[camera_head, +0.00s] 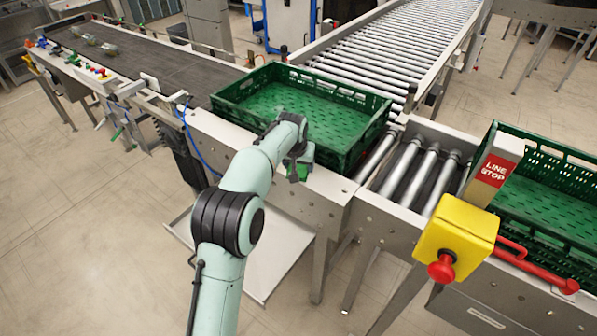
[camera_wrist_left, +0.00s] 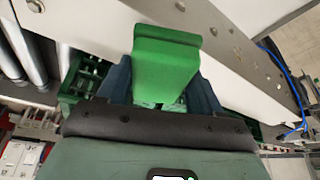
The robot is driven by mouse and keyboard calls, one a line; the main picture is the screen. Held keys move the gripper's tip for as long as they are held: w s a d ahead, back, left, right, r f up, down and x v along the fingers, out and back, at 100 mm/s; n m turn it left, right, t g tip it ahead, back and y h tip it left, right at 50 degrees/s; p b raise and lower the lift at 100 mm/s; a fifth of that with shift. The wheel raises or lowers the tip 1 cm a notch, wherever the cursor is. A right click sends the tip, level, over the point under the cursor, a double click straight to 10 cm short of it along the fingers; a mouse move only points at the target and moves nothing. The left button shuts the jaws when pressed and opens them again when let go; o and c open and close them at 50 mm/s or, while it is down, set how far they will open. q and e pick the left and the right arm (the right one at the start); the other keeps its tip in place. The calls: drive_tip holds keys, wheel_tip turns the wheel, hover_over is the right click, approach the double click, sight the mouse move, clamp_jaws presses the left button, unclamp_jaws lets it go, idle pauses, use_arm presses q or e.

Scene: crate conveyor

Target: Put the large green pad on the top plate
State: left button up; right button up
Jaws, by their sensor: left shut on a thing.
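My left gripper (camera_head: 297,172) is in front of the near wall of the large green crate (camera_head: 350,133), over the steel side rail of the conveyor. In the left wrist view my left gripper (camera_wrist_left: 162,88) is shut on a bright green pad (camera_wrist_left: 165,62), which sits between its two dark fingers and has a curled far edge. Only a small part of the green pad (camera_head: 303,171) shows in the head view. The steel rail (camera_wrist_left: 232,62) lies behind the pad in the wrist view; I cannot tell whether they touch. I cannot make out which surface is the top plate. My right gripper is not in view.
A yellow stop box (camera_head: 458,232) with a red button stands at right, beside a second green crate (camera_head: 545,190). Rollers (camera_head: 415,170) lie between the crates. A dark belt (camera_head: 165,65) with small items at its far end runs left. A pale sheet (camera_head: 265,265) hangs below the rail.

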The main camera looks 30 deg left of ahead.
use_arm(q)
drive_tip(key=shift+f, duration=1.3)
drive_tip(key=shift+f, duration=0.2)
drive_tip(key=o, duration=0.9)
drive_tip(key=shift+o, duration=0.2)
drive_tip(key=shift+r, duration=0.1)
drive_tip(key=shift+r, duration=0.3)
drive_tip(key=v, duration=1.1)
drive_tip(key=shift+s+r, duration=0.3)
